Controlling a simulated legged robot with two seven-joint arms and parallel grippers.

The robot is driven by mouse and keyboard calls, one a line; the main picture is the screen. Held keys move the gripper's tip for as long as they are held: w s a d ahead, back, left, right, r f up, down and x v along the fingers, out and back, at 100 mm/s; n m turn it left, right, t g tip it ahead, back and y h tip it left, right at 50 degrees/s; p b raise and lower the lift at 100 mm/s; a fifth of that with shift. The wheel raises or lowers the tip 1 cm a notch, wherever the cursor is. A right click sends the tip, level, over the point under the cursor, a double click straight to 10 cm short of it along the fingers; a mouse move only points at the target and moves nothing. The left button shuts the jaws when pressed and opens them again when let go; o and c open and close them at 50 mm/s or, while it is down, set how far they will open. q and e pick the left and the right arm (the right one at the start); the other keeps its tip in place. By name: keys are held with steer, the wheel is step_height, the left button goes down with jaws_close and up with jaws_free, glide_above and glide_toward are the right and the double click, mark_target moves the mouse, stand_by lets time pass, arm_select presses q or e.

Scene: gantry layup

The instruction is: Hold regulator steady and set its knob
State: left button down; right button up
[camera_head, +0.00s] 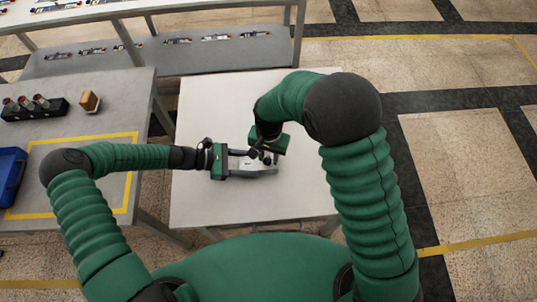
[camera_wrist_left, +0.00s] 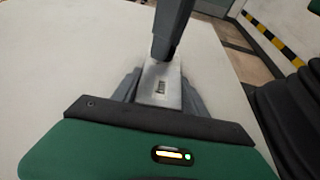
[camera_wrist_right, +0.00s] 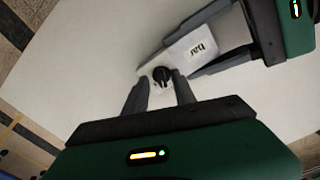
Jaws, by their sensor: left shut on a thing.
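The regulator (camera_head: 246,163) is a small pale block above the white table, seen partly between the grippers in the head view. In the right wrist view the regulator (camera_wrist_right: 197,48) shows a "bar" label and a black round knob (camera_wrist_right: 161,76). My left gripper (camera_head: 262,165) is shut on the regulator's body, with a finger along each side; the regulator also shows in the left wrist view (camera_wrist_left: 160,88). My right gripper (camera_wrist_right: 160,80) is open, its fingertips apart on either side of the knob. I cannot tell whether they touch it.
The white table (camera_head: 205,110) is otherwise clear. A grey bench (camera_head: 100,145) at left holds a blue bin (camera_head: 10,175), a black rack of cylinders (camera_head: 35,108) and a brown block (camera_head: 90,101). A shelf with several small parts (camera_head: 215,38) stands behind.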

jaws_close()
steer(key=shift+d, duration=0.1)
